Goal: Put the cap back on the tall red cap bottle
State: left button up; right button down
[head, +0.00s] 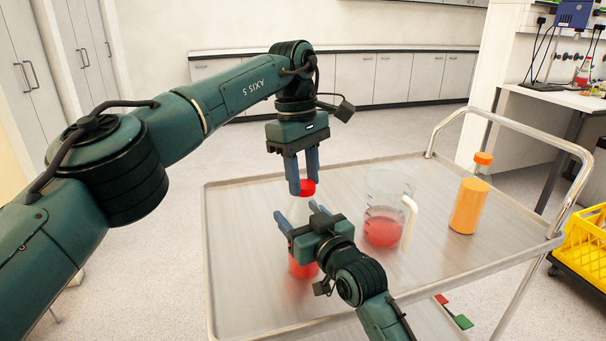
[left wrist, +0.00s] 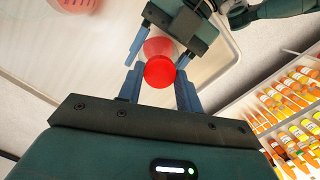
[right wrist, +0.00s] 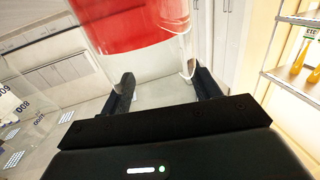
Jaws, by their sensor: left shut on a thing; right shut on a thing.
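The tall bottle (head: 303,266) with red liquid stands upright on the cart, partly hidden by my right gripper (head: 299,214), which is shut on its upper body from the front. The bottle also fills the top of the right wrist view (right wrist: 135,22). The red cap (head: 308,187) is at the bottle's mouth, between the fingers of my left gripper (head: 304,183), which is shut on it from above. In the left wrist view the cap (left wrist: 159,71) lies in line with the bottle. I cannot tell whether it touches or is seated on the neck.
A beaker (head: 384,232) with red liquid and a pale handle stands right of the bottle on the cart top (head: 440,265). An orange bottle (head: 468,206) with an orange cap stands farther right by the cart's rail (head: 545,143). A yellow crate (head: 585,247) is beyond it.

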pick_arm(q)
jog(key=m, duration=0.4)
jog(key=o, duration=1)
jog(key=shift+c, duration=0.2)
